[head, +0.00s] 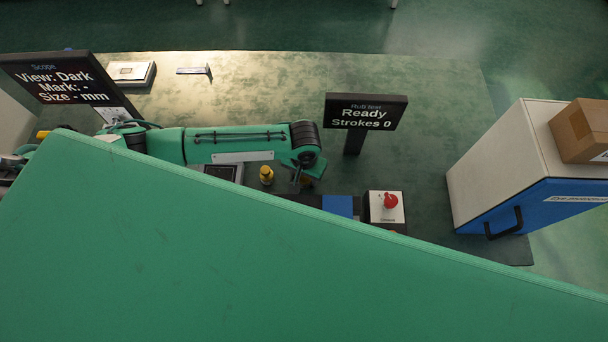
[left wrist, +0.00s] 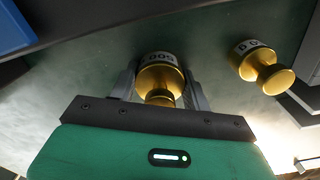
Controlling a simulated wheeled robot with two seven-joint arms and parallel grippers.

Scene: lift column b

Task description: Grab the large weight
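The larger brass weight (left wrist: 160,78) stands upright between the two fingers of my left gripper (left wrist: 161,82) in the left wrist view. Its pale label band is partly readable, and the fingers lie against both its sides with no clear gap. In the head view my left gripper (head: 304,181) points down at the bench, and the weight in it is mostly hidden. A smaller brass weight (left wrist: 262,66) stands free beside it. It also shows in the head view (head: 266,175), left of the gripper. My right gripper is not in view.
A sign reading "Rub test Ready Strokes 0" (head: 366,111) stands behind the gripper. A white box with a red knob (head: 386,207) and a blue block (head: 338,205) are to its right. A large green panel (head: 200,250) hides the near bench. The back of the bench is mostly clear.

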